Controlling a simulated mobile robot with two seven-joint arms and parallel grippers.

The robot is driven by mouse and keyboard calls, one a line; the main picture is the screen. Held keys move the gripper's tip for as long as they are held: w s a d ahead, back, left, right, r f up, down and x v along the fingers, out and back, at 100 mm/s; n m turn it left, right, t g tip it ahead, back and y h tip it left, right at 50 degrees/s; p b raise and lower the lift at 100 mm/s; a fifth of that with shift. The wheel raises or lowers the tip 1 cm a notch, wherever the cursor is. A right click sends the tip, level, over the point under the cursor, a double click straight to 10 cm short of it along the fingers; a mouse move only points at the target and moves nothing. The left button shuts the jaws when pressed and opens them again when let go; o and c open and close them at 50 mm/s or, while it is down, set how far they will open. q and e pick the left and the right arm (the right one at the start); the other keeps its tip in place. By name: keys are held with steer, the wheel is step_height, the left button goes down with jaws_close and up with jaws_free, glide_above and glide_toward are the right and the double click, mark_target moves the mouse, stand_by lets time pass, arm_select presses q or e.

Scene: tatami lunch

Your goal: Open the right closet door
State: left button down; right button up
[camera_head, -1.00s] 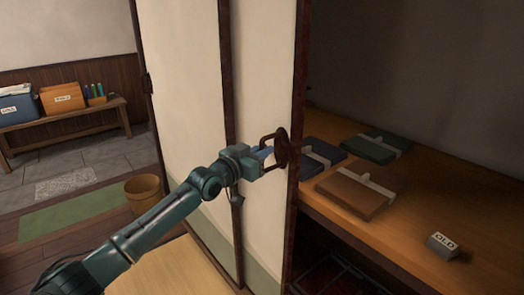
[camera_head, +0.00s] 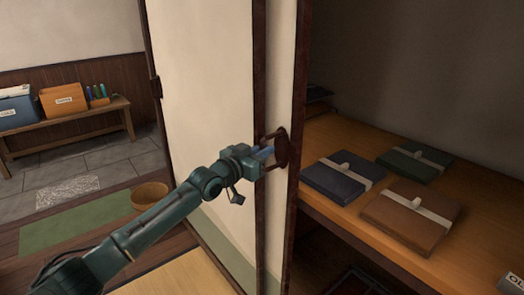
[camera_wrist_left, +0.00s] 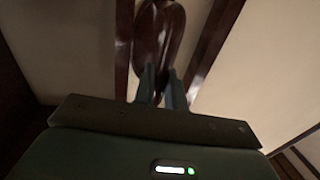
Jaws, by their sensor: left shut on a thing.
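The right closet door (camera_head: 280,62) is a cream panel with a dark wood frame, now mostly overlapping the other cream door panel (camera_head: 203,90) on its left. Its dark oval pull handle (camera_head: 282,148) sits near its right edge. My left gripper (camera_head: 268,152) is shut on the handle. In the left wrist view the two fingers (camera_wrist_left: 162,88) close on the lower part of the brown handle (camera_wrist_left: 158,35). The closet stands open to the right of the door. My right gripper is in neither view.
The closet shelf (camera_head: 475,215) holds a dark blue folded bundle (camera_head: 335,182), a green one (camera_head: 408,168) and a brown one (camera_head: 405,218). A label block (camera_head: 512,283) is at the lower right. A bucket (camera_head: 150,195) and a bench (camera_head: 75,137) with boxes stand at left.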

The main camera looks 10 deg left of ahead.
arm_select(q)
steer(key=shift+w+a, duration=0.2)
steer(key=shift+a, duration=0.1)
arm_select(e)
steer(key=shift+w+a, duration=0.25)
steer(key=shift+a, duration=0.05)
arm_select(q)
steer(key=c, duration=1.5)
jaws_free()
steer(key=shift+c, duration=0.2)
steer(key=shift+s, duration=0.1)
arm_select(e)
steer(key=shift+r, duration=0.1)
arm_select(q)
steer(key=v, duration=1.3)
steer(key=shift+p, duration=0.45)
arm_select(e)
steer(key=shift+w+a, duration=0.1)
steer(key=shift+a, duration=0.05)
